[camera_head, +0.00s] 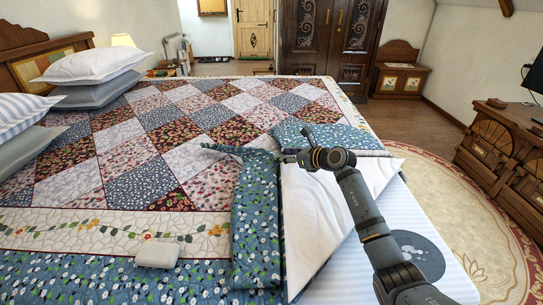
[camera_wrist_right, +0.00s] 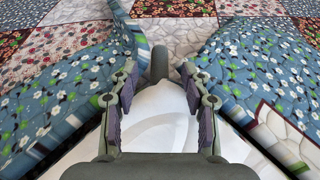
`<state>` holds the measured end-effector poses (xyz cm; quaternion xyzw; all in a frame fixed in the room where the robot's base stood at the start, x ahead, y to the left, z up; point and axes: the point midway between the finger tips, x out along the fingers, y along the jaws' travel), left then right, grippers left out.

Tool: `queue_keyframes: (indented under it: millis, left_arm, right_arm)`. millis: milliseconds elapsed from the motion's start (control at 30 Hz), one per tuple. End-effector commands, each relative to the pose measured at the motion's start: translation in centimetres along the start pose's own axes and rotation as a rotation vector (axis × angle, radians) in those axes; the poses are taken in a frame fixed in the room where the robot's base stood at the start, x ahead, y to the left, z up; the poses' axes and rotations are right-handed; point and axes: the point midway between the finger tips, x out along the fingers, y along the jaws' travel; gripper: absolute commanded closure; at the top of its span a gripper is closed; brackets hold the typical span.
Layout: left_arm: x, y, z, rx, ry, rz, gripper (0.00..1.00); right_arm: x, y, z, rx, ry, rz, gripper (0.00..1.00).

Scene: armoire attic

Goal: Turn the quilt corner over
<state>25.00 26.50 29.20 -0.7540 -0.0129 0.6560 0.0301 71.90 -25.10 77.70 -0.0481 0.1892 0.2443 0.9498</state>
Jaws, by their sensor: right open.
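The patchwork quilt (camera_head: 140,140) covers the bed, with a blue floral border. Its near right corner is folded back. One bunched blue floral flap (camera_head: 256,215) lies left of the white surface (camera_head: 318,225), and another (camera_head: 335,137) lies behind it. My right gripper (camera_head: 290,158) is over the bend between these flaps. In the right wrist view, the gripper (camera_wrist_right: 163,85) is open, with blue floral fabric (camera_wrist_right: 60,90) left and more (camera_wrist_right: 265,80) right. White fabric shows between its fingers, and I see nothing clearly held. Contact with the quilt is unclear. My left gripper is out of view.
Pale striped bedding (camera_head: 425,215) with a dark round patch is bare at the right. A small pale box-like object (camera_head: 157,254) rests on the near border. Pillows (camera_head: 92,65) are at the left. A round rug (camera_head: 470,200) and wooden cabinet (camera_head: 510,140) are beyond the right edge.

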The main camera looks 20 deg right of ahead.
Motion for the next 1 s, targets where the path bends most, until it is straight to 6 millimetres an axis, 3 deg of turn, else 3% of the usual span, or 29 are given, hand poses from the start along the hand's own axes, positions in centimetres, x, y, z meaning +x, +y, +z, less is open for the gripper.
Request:
queue_keyframes:
  millis: [100, 300, 667, 1000]
  left_arm:
    - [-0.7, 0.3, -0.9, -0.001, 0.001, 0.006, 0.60]
    - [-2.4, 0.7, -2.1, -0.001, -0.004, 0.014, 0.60]
    - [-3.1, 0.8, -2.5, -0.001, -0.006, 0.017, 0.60]
    - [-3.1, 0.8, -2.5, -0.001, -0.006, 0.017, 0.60]
  right_arm:
    - [2.9, 0.1, -0.1, 0.004, -0.002, 0.003, 0.53]
    - [5.9, 0.0, -0.1, 0.001, -0.001, 0.002, 0.53]
    - [6.7, 0.0, 0.0, -0.002, 0.000, 0.000, 0.53]
    - [6.7, 0.0, 0.0, -0.001, 0.000, 0.000, 0.96]
